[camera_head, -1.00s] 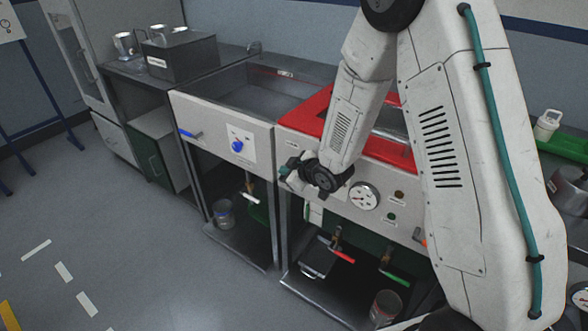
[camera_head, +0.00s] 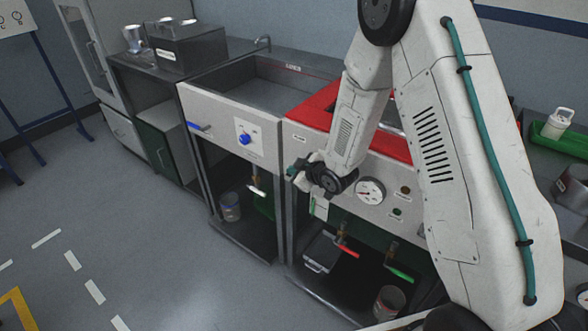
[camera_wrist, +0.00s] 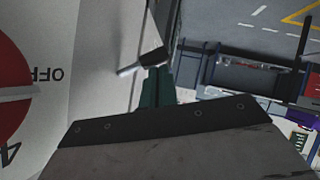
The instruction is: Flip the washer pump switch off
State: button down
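My gripper (camera_head: 293,172) is in front of the left part of the white panel (camera_head: 300,139) on the red-rimmed washer unit. In the wrist view its dark green fingers (camera_wrist: 158,88) lie close together, with nothing seen between them. A red dial with a white bar (camera_wrist: 14,92) and the upside-down word "OFF" show at the left edge of the wrist view, apart from the fingers. I cannot tell for sure that this is the washer pump switch. In the head view my gripper and wrist may cover it. A dark lever with a pale tip (camera_wrist: 142,62) shows just beyond the fingers.
The panel also carries a round gauge (camera_head: 370,190). The sink unit to its left has a blue knob (camera_head: 244,139) and a blue handle (camera_head: 199,127). Red (camera_head: 346,251) and green (camera_head: 400,271) valve handles are below. The floor at left is clear.

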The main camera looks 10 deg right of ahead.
jog(key=shift+s+f, duration=0.2)
jog(key=shift+f, duration=0.2)
jog(key=shift+r, duration=0.15)
